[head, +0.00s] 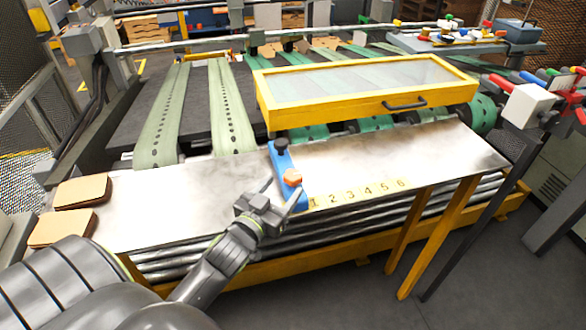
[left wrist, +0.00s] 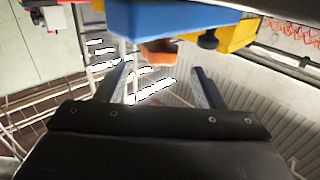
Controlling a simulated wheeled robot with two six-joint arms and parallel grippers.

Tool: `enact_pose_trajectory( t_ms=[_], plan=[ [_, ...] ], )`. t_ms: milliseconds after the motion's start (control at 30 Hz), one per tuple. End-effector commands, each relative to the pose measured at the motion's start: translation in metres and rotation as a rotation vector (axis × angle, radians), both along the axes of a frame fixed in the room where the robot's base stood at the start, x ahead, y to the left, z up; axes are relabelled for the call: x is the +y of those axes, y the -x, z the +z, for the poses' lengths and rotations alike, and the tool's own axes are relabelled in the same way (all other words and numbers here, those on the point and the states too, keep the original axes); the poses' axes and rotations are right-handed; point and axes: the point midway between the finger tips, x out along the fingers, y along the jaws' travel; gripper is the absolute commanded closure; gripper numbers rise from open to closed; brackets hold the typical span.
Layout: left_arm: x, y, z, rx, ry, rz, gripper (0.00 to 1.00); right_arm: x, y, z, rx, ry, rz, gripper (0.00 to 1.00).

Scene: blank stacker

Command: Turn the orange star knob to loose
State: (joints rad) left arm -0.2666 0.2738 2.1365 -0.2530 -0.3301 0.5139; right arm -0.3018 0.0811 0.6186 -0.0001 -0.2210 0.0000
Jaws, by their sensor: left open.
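The orange star knob (head: 292,177) sits on the near part of a blue block (head: 281,160) on the metal table. A black knob (head: 282,145) stands at the block's far end. My left gripper (head: 284,196) is open at the near end of the block, just short of the orange knob. In the left wrist view the orange knob (left wrist: 158,52) shows under the blue block (left wrist: 165,18), ahead of the gap between the open fingers (left wrist: 166,88). Whether a finger touches the knob I cannot tell. My right gripper is not in view.
The metal table (head: 190,205) has a yellow number strip (head: 358,192) right of the block. A yellow-framed clear guard (head: 365,82) with a black handle stands behind. Brown cardboard blanks (head: 82,191) lie at the left end. The table's right part is clear.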

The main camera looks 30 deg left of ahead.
Motion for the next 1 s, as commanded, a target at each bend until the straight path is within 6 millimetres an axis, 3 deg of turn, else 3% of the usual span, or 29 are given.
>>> enact_pose_trajectory(
  t_ms=[100,300,767,1000],
  plan=[
    [0.002,-0.023,0.003,0.0,0.0,0.0,0.38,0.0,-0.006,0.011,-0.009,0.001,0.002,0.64],
    [0.004,-0.049,0.002,0.0,0.0,0.0,0.38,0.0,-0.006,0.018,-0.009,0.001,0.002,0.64],
    [0.005,-0.06,0.0,0.001,0.0,0.0,0.38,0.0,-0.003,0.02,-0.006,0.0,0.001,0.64],
    [0.005,-0.06,0.0,0.0,0.0,0.0,0.67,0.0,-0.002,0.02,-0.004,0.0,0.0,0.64]
  ],
)
